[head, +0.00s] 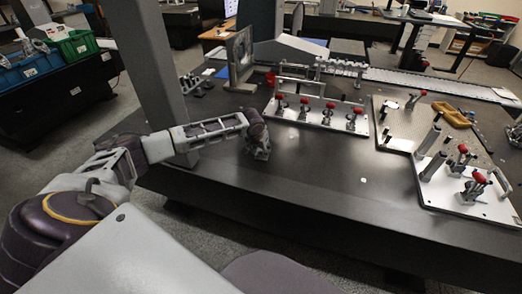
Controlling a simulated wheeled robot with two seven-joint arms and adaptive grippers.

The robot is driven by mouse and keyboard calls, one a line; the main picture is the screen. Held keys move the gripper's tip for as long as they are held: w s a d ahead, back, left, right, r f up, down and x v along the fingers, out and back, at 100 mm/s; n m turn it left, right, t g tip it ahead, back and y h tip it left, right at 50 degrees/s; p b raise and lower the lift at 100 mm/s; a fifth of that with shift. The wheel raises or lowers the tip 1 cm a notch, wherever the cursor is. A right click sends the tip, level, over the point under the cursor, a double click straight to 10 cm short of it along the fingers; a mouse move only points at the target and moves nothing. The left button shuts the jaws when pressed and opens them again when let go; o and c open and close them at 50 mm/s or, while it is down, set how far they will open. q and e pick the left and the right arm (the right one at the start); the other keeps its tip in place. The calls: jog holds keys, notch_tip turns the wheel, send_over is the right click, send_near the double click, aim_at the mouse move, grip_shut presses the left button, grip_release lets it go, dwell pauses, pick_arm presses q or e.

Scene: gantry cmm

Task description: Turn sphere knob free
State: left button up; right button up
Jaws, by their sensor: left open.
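Several red-tipped knobs or handles stand in a row on a light fixture plate (317,116) at the back middle of the dark table; one of them is the leftmost red knob (280,96). More red knobs (479,177) stand on another light plate (455,195) at the right. I cannot tell which one is the sphere knob. My left gripper (259,153) is low over the table, left of and nearer than the middle fixture plate. It is open, points down and touches no knob. My right gripper is not in view.
The dark table (310,185) is bare in front of the middle plate. A grey upright column (160,75) stands beside my left arm. A perforated plate (420,125) with a yellow-brown part (453,117) lies at the right. Blue and green bins (78,46) stand far left.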

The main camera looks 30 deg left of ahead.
pick_arm(q)
jog(key=shift+c, duration=0.4)
grip_shut()
jog(key=shift+p, duration=0.35)
